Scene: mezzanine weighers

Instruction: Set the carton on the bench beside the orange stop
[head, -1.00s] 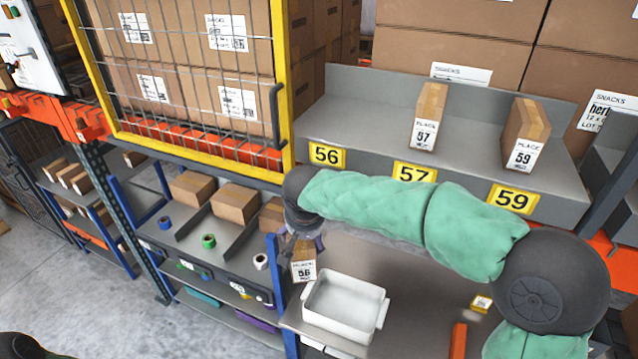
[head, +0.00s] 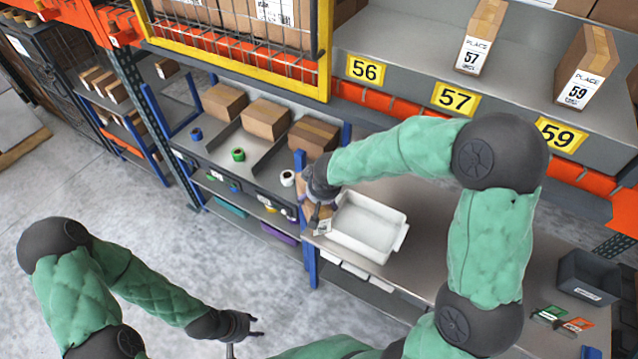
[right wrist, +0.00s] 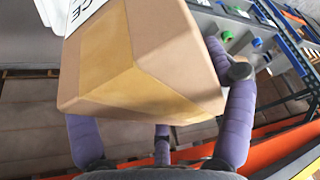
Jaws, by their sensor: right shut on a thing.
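My right gripper (head: 318,208) is shut on a cardboard carton (head: 321,226) with a white label, at the left end of the bench (head: 425,255), beside the white tray. The gripper partly hides the carton. In the right wrist view the carton (right wrist: 145,65) fills the middle between the purple fingers, with a tape band and part of a label showing. My left gripper (head: 245,328) is open and empty at the bottom, over the floor. The orange stop is not visible now; my right arm covers part of the bench.
A white tray (head: 368,228) stands on the bench's left end. A dark bin (head: 588,276) and green and orange tags (head: 564,319) lie at the right. Behind is a shelf with numbered plates and cartons 57 (head: 480,38) and 59 (head: 587,68). A blue-posted rack (head: 240,150) stands left.

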